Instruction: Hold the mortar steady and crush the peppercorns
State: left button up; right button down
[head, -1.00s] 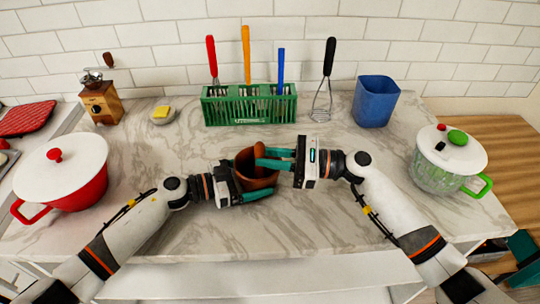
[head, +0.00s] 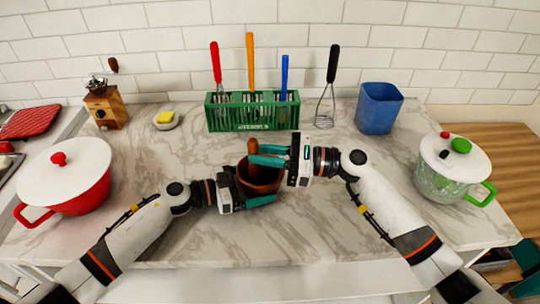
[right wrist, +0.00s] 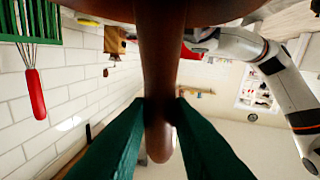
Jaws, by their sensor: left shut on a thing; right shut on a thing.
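The brown mortar (head: 271,187) stands on the marble counter in the middle front of the head view. My left gripper (head: 257,196) is shut on the mortar from the left, with one teal finger along its near side. The brown pestle (head: 253,147) stands nearly upright, its lower end hidden inside the mortar. My right gripper (head: 262,154) is shut on the pestle's upper part. In the right wrist view the pestle (right wrist: 160,60) runs between the two green fingers (right wrist: 158,110), and the mortar's brown body (right wrist: 105,8) fills the top. The peppercorns cannot be seen.
A green utensil rack (head: 253,116) and a blue bin (head: 378,108) stand at the back. A red pot (head: 75,195) is at left, a green-handled pot (head: 447,180) at right. A wooden grinder (head: 106,106) and a yellow-topped dish (head: 165,121) stand back left.

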dwell(0.4)
jog(key=shift+f, duration=1.15)
notch_tip(320, 180, up, 2)
jog(key=shift+r, duration=0.1)
jog(key=shift+w+d+r, duration=0.1)
jog(key=shift+w+d, duration=0.1)
jog(key=shift+w, duration=0.3)
jog(key=shift+w+d, duration=0.2)
jog(key=shift+w, duration=0.25)
